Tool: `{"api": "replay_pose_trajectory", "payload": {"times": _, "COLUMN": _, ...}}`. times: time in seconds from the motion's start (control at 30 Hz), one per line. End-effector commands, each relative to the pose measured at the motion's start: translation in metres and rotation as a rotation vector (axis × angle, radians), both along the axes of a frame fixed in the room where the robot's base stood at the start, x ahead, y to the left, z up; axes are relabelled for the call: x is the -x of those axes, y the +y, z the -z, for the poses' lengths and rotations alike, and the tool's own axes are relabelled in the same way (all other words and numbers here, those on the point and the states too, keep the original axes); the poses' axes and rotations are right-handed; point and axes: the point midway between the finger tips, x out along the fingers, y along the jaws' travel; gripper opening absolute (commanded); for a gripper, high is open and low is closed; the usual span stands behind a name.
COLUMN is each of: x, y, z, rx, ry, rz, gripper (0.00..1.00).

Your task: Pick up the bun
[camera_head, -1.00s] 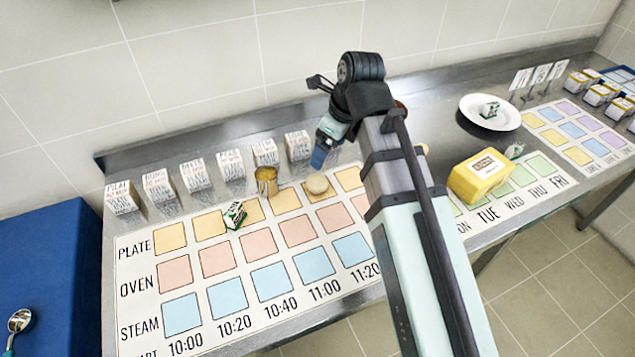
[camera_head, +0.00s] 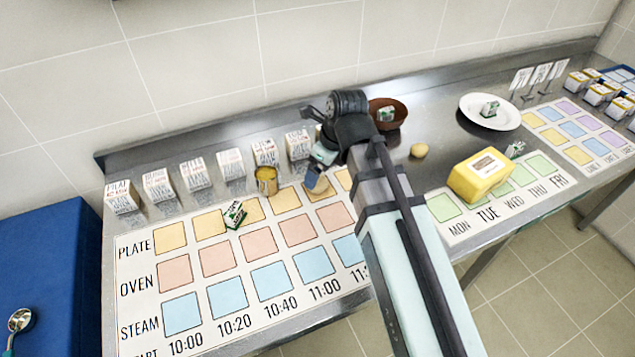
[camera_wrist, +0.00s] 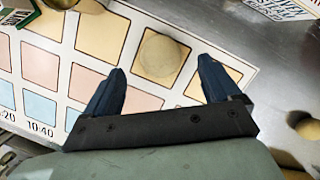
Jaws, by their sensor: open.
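The bun (camera_wrist: 160,57) is a pale tan, round, flattish piece lying on a yellow square of the chart's PLATE row. In the head view my gripper mostly hides it. My gripper (camera_wrist: 162,66) is open and empty, with its two blue fingers pointing toward the bun. In the wrist view the bun lies just ahead of and between the fingertips, apart from both. In the head view my gripper (camera_head: 314,180) is low over the bun's square; the exact height gap cannot be told.
Several white labelled boxes (camera_head: 195,175) line the back. A brown bowl (camera_head: 387,112), a round yellowish piece (camera_head: 419,150) and a yellow box (camera_head: 481,174) are to the right.

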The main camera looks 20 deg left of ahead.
Motion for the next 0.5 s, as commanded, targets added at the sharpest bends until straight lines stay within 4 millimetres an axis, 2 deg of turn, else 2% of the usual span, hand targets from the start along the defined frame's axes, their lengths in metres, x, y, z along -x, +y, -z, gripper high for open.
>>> {"api": "replay_pose_trajectory", "payload": {"times": 0.3, "x": -0.001, "y": 0.004, "z": 0.034, "rx": 0.002, "ry": 0.002, "rz": -0.001, "gripper": 0.9}}
{"api": "replay_pose_trajectory", "payload": {"times": 0.5, "x": -0.002, "y": 0.007, "z": 0.045, "rx": 0.0, "ry": 0.0, "rz": -0.001, "gripper": 0.9}}
